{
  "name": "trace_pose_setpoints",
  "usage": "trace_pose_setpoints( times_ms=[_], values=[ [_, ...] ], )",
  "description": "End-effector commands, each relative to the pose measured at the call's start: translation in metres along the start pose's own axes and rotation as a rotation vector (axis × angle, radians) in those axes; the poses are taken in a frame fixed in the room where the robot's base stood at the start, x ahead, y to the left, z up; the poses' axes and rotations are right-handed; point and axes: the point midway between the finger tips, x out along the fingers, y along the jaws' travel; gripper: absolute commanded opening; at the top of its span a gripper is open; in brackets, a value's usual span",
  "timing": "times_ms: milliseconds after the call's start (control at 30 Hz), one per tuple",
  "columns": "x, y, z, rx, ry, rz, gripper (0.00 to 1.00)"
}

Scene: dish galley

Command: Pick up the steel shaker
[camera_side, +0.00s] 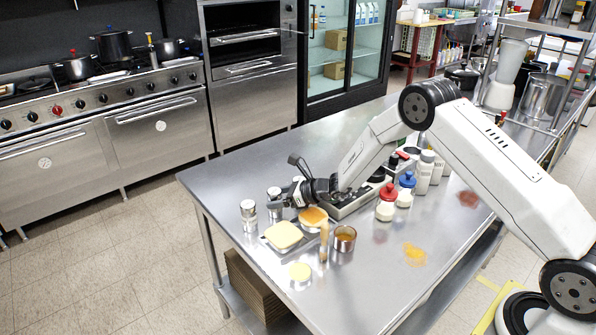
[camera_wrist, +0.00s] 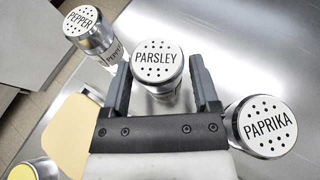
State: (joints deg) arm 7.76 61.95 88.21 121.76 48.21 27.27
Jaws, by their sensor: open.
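Three steel shakers with perforated, labelled lids stand upright in the wrist view. The parsley shaker (camera_wrist: 157,62) is between the fingers of my gripper (camera_wrist: 160,68), which is open. A finger is on each side of it, and I cannot tell whether either touches it. The pepper shaker (camera_wrist: 88,32) is to the upper left, outside the fingers, and the paprika shaker (camera_wrist: 264,127) is to the right, just outside. In the side view my gripper is low over the table's left part; one steel shaker (camera_side: 249,216) stands clear and another (camera_side: 273,194) is beside the fingers.
An orange spill (camera_side: 414,254) lies to the right. The table's back left is bare.

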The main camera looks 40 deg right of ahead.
Motion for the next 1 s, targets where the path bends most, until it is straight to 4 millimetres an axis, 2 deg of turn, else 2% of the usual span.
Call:
trace_pose_setpoints(
  times_ms=[500,533,767,1000],
  values=[
    [0.0012,0.0002,-0.0002,0.000,0.000,0.000,0.78],
    [0.0012,0.0002,-0.0002,0.000,0.000,0.000,0.75],
    [0.0012,0.0003,-0.0002,0.000,0.000,0.000,0.02],
    [0.0011,0.0001,0.0004,-0.001,-0.001,0.000,0.00]
  ],
)
